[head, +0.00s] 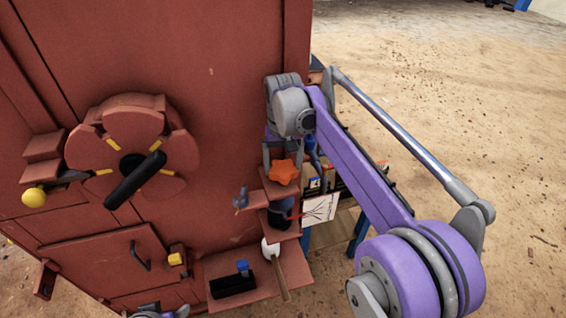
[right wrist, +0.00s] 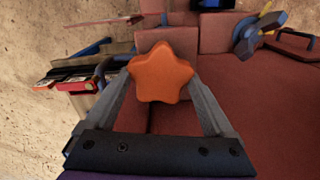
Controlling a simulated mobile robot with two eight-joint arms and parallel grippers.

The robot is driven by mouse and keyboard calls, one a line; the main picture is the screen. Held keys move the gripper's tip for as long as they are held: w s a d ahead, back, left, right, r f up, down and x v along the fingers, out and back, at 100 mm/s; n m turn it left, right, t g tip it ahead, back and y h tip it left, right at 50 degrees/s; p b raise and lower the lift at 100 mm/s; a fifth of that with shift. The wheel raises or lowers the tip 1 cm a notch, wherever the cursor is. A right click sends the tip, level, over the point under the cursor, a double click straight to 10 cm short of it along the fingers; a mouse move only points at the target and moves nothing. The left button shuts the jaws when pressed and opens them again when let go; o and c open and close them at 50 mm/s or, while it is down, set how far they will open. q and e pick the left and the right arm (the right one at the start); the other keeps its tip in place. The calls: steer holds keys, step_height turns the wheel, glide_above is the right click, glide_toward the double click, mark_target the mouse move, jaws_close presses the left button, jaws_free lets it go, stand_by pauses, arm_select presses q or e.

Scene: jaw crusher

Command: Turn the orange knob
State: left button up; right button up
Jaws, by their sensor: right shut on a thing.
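The orange knob (head: 283,172) is star-shaped and sits on the right side of the red machine, at the step-like red blocks. In the right wrist view the orange knob (right wrist: 161,74) is between the two grey fingers. My right gripper (head: 282,160) reaches down to it from above, and its fingers (right wrist: 162,90) are shut on opposite sides of the knob. The knob's shaft is hidden. A small purple and grey piece of my left arm shows at the bottom edge of the head view, but its gripper does not show.
The red machine (head: 215,50) fills the left, with a round hub and black handle (head: 135,180), and a yellow-ended lever (head: 34,197). Below the knob, a red shelf (head: 248,288) holds a black box and a mallet (head: 275,262). Sandy ground lies open at right.

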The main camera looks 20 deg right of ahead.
mark_target(283, 168)
arm_select(q)
steer(key=shift+w+r, duration=0.15)
steer(key=shift+r, duration=0.25)
arm_select(e)
steer(key=shift+m, duration=1.9)
steer(key=o, duration=1.1)
arm_select(q)
steer(key=shift+w+r+p, duration=0.4)
steer(key=shift+r+p, duration=0.45)
arm_select(e)
step_height(283, 168, up, 11)
steer(key=shift+f, duration=0.1)
steer(key=shift+s, duration=0.15)
